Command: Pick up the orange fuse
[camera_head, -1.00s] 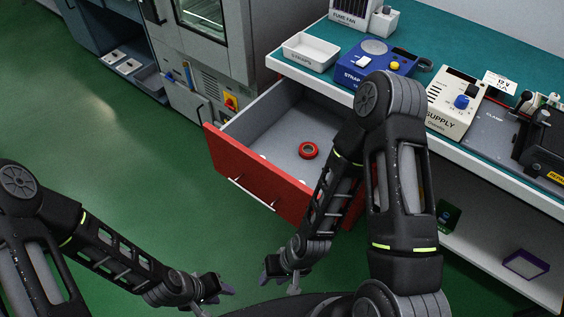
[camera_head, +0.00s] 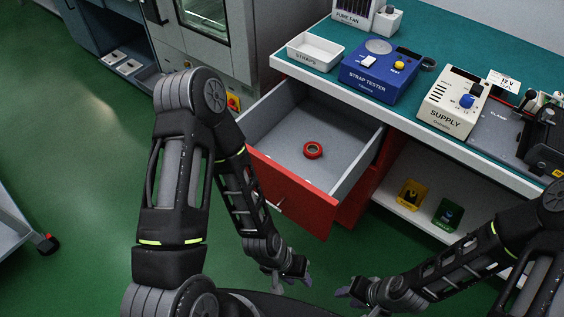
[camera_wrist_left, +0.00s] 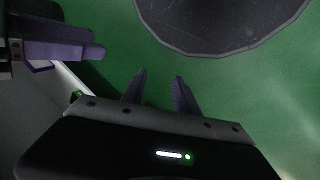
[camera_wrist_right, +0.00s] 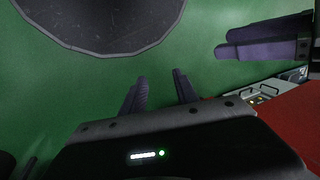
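I cannot make out an orange fuse for certain in any view. A yellow-orange item (camera_head: 411,194) sits on the low shelf under the bench in the head view, too small to identify. My left gripper (camera_head: 293,281) is open and empty in front of the red drawer, low over the floor. My right gripper (camera_head: 348,296) is open and empty just right of it, also far from the shelf. The left wrist view (camera_wrist_left: 159,76) and right wrist view (camera_wrist_right: 160,75) show both finger pairs apart with green floor beyond.
The red drawer (camera_head: 290,192) stands open with a red ring (camera_head: 313,150) inside. A dark green item (camera_head: 449,214) is on the low shelf. The bench holds a white STRAPS tray (camera_head: 315,51), blue strap tester (camera_head: 380,72) and supply (camera_head: 452,103).

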